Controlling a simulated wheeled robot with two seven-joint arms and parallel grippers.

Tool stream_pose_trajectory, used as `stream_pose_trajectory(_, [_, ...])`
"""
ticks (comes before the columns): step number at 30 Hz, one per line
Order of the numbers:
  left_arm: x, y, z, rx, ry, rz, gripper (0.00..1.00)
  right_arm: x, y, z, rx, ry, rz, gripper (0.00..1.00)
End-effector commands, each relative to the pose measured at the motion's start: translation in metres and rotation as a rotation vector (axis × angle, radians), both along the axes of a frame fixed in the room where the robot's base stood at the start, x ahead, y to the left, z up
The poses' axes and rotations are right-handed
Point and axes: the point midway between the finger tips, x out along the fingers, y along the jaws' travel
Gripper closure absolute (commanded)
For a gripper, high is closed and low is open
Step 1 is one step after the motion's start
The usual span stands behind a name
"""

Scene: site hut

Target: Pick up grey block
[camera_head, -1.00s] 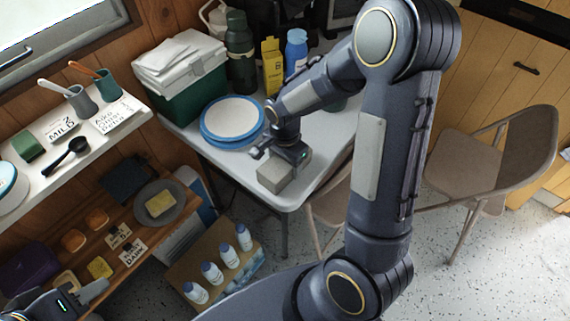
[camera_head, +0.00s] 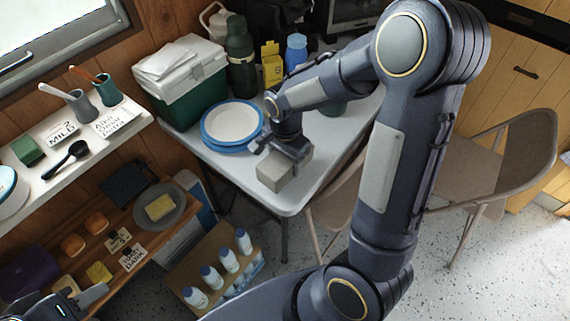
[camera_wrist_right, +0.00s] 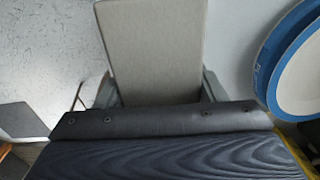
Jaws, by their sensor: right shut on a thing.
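The grey block (camera_head: 274,172) is at the front corner of the white table, in the head view. My right gripper (camera_head: 290,156) comes down over it and is shut on it, hiding part of its far side. In the right wrist view the block (camera_wrist_right: 153,50) stands between the two fingers of my right gripper (camera_wrist_right: 160,88). I cannot tell whether the block touches the table. My left gripper (camera_head: 86,300) shows only in part at the bottom left corner, by the lower shelf, and its fingers are not clear.
Blue-rimmed plates (camera_head: 205,136) stand left of the block on the table (camera_head: 292,205). A green cooler (camera_head: 190,100), a dark flask (camera_head: 241,60) and a yellow box (camera_head: 272,65) stand behind. A folding chair (camera_head: 497,165) is at the right. A crate of bottles (camera_head: 190,265) sits below.

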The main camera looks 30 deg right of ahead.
Motion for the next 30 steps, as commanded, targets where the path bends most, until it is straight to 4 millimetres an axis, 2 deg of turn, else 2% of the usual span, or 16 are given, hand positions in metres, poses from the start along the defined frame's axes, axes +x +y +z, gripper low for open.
stream_pose_trajectory(9, [0.0, 0.0, 0.008, 0.0, 0.0, 0.0, 0.64, -0.049, -0.009, 0.061, 0.003, -0.005, -0.001, 0.98])
stream_pose_trajectory(12, [0.0, 0.0, 0.007, 0.0, 0.0, 0.0, 0.64, -0.073, -0.013, 0.068, 0.001, -0.004, -0.001, 0.98])
stream_pose_trajectory(18, [0.0, 0.0, 0.009, 0.0, 0.0, 0.0, 0.64, -0.108, -0.02, 0.084, 0.001, -0.003, -0.003, 0.98])
stream_pose_trajectory(24, [0.0, 0.0, 0.011, 0.0, 0.0, 0.0, 0.64, -0.127, -0.023, 0.092, 0.0, 0.0, -0.001, 0.98])
stream_pose_trajectory(30, [0.0, 0.0, 0.011, 0.0, 0.0, 0.0, 0.64, -0.134, -0.024, 0.095, 0.0, 0.001, 0.0, 0.98])
